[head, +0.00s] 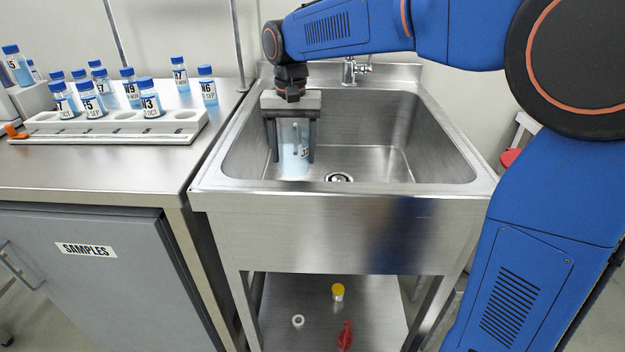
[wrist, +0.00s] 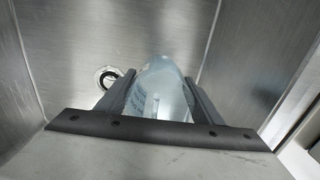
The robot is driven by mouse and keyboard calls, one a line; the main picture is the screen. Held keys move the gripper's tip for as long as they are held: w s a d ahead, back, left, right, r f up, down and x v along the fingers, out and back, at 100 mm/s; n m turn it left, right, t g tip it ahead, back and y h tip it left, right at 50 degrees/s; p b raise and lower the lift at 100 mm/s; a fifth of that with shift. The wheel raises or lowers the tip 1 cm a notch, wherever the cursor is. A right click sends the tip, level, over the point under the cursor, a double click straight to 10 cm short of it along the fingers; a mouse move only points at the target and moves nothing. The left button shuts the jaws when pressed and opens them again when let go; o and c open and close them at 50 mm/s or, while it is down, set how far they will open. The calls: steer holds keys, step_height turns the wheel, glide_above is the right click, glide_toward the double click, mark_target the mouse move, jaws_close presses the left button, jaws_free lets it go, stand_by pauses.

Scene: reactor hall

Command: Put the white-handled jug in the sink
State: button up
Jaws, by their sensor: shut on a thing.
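The jug (head: 294,150) is a clear vessel with pale blue contents and a small label, inside the sink basin on its left side. A small white part shows at its right side; I cannot tell clearly that it is the handle. My gripper (head: 291,152) points down into the steel sink (head: 345,200) with its two fingers on either side of the jug, shut on it. In the wrist view the jug (wrist: 160,90) sits between the fingers (wrist: 157,92). The jug looks upright and low in the basin; I cannot tell whether its base touches the bottom.
The drain (head: 339,177) lies right of the jug, with the tap (head: 350,70) behind. The basin's right side is clear. On the left counter, a white rack (head: 110,128) holds several blue-capped bottles. A yellow-capped item (head: 338,291) and a red item (head: 345,336) are on the shelf below.

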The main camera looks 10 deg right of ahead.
mark_target(293, 136)
steer(key=shift+f, duration=4.1)
steer(key=shift+f, duration=0.15)
steer(key=o, duration=1.1)
step_height(293, 136, up, 12)
steer(key=shift+r, duration=0.15)
